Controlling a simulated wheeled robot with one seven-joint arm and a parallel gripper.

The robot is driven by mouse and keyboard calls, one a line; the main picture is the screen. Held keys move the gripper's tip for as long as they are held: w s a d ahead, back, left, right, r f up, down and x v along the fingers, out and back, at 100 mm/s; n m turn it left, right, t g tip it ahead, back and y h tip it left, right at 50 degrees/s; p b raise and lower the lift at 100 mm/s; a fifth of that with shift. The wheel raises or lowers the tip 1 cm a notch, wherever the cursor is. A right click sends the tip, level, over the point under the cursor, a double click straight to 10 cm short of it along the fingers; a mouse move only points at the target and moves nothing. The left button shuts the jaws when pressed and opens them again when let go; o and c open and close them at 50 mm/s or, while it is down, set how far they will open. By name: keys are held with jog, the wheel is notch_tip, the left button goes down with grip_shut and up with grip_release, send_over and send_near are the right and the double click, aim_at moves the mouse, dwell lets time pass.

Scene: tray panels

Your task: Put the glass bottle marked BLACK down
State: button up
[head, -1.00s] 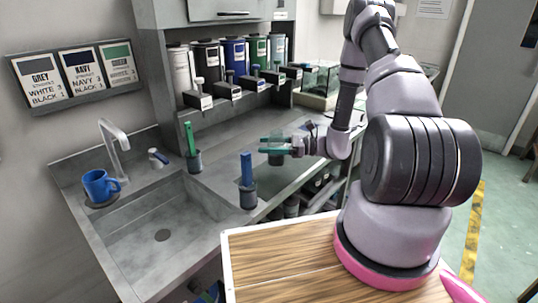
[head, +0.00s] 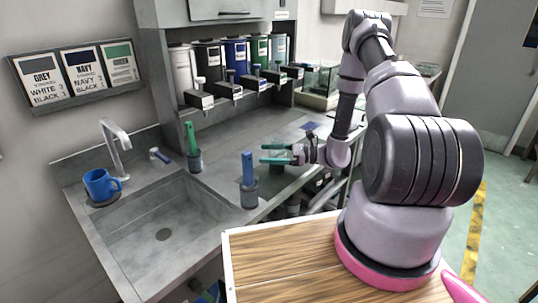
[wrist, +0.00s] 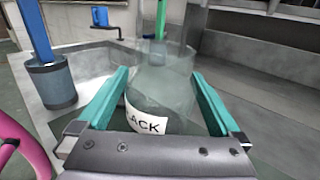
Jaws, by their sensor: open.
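The clear glass bottle (wrist: 165,88) stands between my gripper's fingers in the wrist view. Its white label shows "LACK", and the palm hides its lower part. My gripper (wrist: 157,98) is open, with a teal finger on either side of the bottle. In the head view my gripper (head: 270,153) is over the counter's front part, right of the blue-handled tool in a grey cup (head: 249,194). I cannot make out the bottle clearly there, nor tell whether its base touches the counter.
A sink (head: 165,222) with a tap (head: 115,145) and a blue mug (head: 99,184) lie to the left. A green-handled tool (head: 191,138) stands in a cup behind. Several dispensers (head: 236,58) line the back. The counter (head: 245,135) behind my gripper is largely clear.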

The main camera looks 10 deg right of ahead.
jog(key=v, duration=1.2)
jog(key=shift+r, duration=0.1)
jog(key=s+a+r+n+g+h, duration=0.3)
jog(key=r+n+h, duration=0.15)
jog(key=r, duration=0.55)
jog(key=s+a+r+n+g+h, duration=0.25)
jog(key=r+n, duration=0.35)
jog(key=r, duration=0.4)
jog(key=s+r+n+t+h, duration=0.3)
jog(key=s+r, duration=0.3)
jog(key=r, duration=0.3)
jog(key=s+r+n+t+h, duration=0.3)
jog(key=s+r+t+h, duration=0.2)
jog(key=r, duration=0.5)
jog(key=s+d, duration=0.1)
jog(key=s, duration=0.1)
jog(key=shift+s, duration=0.3)
